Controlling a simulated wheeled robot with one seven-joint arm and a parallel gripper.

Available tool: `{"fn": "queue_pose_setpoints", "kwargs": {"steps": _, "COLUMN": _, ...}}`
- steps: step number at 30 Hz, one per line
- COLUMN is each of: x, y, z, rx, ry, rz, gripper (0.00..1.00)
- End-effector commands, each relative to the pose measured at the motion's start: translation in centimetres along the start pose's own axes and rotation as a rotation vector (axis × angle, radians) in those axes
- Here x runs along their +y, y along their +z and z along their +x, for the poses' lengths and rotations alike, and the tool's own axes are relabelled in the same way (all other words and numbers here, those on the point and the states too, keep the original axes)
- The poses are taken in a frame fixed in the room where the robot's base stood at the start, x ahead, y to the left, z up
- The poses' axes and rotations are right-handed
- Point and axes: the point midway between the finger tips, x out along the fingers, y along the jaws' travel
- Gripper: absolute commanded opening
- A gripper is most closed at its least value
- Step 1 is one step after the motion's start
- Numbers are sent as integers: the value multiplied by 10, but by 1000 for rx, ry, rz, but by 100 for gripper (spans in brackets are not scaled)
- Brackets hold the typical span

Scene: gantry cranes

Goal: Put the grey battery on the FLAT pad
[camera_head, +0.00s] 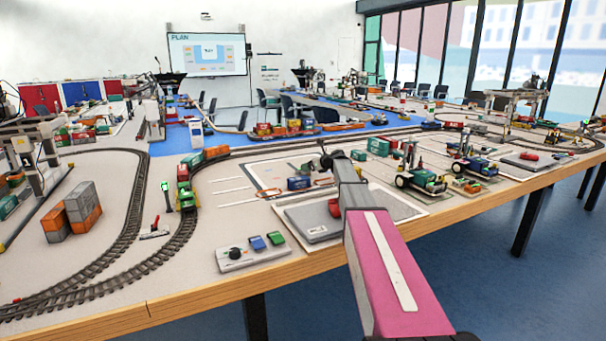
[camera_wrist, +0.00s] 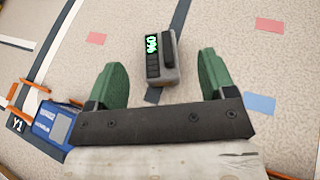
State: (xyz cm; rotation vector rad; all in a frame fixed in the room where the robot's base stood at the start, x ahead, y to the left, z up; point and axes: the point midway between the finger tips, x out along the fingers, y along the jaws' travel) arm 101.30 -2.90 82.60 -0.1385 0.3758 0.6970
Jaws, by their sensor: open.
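The grey battery (camera_wrist: 170,78) lies on the pale mat in the wrist view, with a dark ribbed face and a lit green readout that looks like 0%. My gripper (camera_wrist: 162,62) has two green fingers spread wide, one on each side of the battery in the picture, with a gap on both sides. It holds nothing. I cannot tell its height above the battery. In the head view my arm hides the battery, and my gripper is not clear. I cannot read any label that marks the FLAT pad.
A blue container (camera_wrist: 52,124) with orange bars beside it is left of my gripper. Pink patches and a blue patch (camera_wrist: 259,103) mark the mat. A control box with buttons (camera_head: 250,253) stands near the table's front edge. Rail track (camera_head: 122,263) curves at left.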

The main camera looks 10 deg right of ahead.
Motion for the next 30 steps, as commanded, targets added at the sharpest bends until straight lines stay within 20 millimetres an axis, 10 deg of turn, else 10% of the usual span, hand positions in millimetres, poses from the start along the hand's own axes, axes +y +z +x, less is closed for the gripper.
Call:
{"fn": "queue_pose_setpoints", "kwargs": {"steps": 22, "x": 2, "y": -5, "z": 54, "rx": 0, "ry": 0, "rz": 0, "gripper": 77}}
{"fn": "queue_pose_setpoints", "kwargs": {"steps": 27, "x": 2, "y": -5, "z": 54, "rx": 0, "ry": 0, "rz": 0, "gripper": 21}}
{"fn": "queue_pose_setpoints", "kwargs": {"steps": 30, "x": 2, "y": -5, "z": 54, "rx": 0, "ry": 0, "rz": 0, "gripper": 13}}
